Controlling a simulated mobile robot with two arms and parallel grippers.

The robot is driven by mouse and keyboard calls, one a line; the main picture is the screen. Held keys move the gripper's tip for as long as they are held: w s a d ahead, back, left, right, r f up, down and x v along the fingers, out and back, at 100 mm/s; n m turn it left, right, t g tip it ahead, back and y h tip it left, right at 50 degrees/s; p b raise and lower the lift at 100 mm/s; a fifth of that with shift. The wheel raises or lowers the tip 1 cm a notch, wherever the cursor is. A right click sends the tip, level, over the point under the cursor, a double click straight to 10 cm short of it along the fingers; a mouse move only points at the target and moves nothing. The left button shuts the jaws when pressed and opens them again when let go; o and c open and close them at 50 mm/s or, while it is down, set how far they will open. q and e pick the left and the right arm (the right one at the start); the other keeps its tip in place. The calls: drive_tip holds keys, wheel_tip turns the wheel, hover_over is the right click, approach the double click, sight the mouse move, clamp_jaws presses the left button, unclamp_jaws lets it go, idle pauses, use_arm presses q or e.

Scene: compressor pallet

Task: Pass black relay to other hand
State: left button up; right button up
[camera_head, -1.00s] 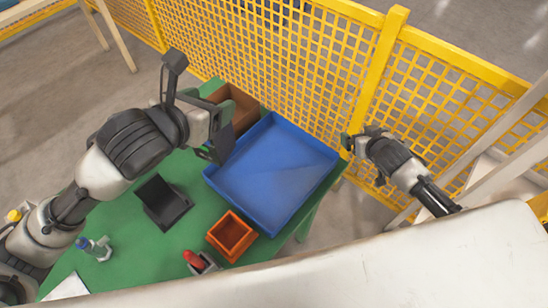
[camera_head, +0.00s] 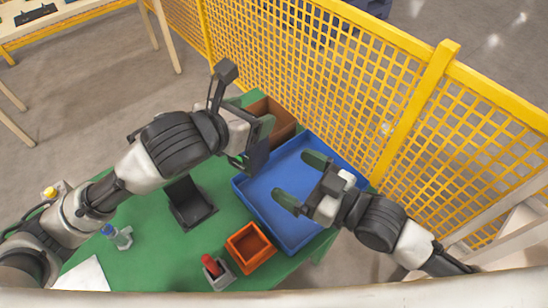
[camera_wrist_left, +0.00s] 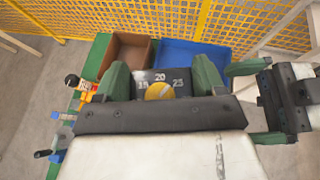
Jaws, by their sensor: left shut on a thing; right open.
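The black relay (camera_wrist_left: 164,78), with a yellow dial and the numbers 15, 20 and 25, is between the green fingers of my left gripper (camera_wrist_left: 162,84) in the left wrist view. In the head view, the left gripper (camera_head: 254,144) is shut on the relay (camera_head: 259,156), above the far left edge of the blue tray. The fingers hide part of the relay. My right gripper (camera_head: 301,180) is open and empty over the blue tray, its fingers pointing left towards the relay, a short gap away. It also shows at the right of the left wrist view (camera_wrist_left: 258,103).
The empty blue tray (camera_head: 294,238) lies on the green table (camera_head: 150,206). A brown box (camera_head: 281,113) stands behind it, and an orange bin (camera_head: 249,260) in front. A black stand (camera_head: 190,207) and a red-topped item (camera_head: 210,265) are to the left. A yellow mesh fence (camera_head: 370,80) borders the back.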

sight(259, 155)
drive_tip(key=x, duration=1)
drive_tip(key=shift+w+a, duration=0.25)
drive_tip(key=shift+c, duration=0.2)
drive_tip(key=shift+s, duration=0.1)
drive_tip(key=c, duration=1.2)
use_arm(q)
drive_tip(key=o, duration=1.5)
use_arm(e)
drive_tip(key=shift+o, duration=0.2)
use_arm(q)
drive_tip(key=shift+a, duration=0.1)
use_arm(e)
drive_tip(key=shift+r, duration=0.1)
use_arm(q)
drive_tip(key=v, duration=0.7)
drive_tip(key=shift+s+a, duration=0.1)
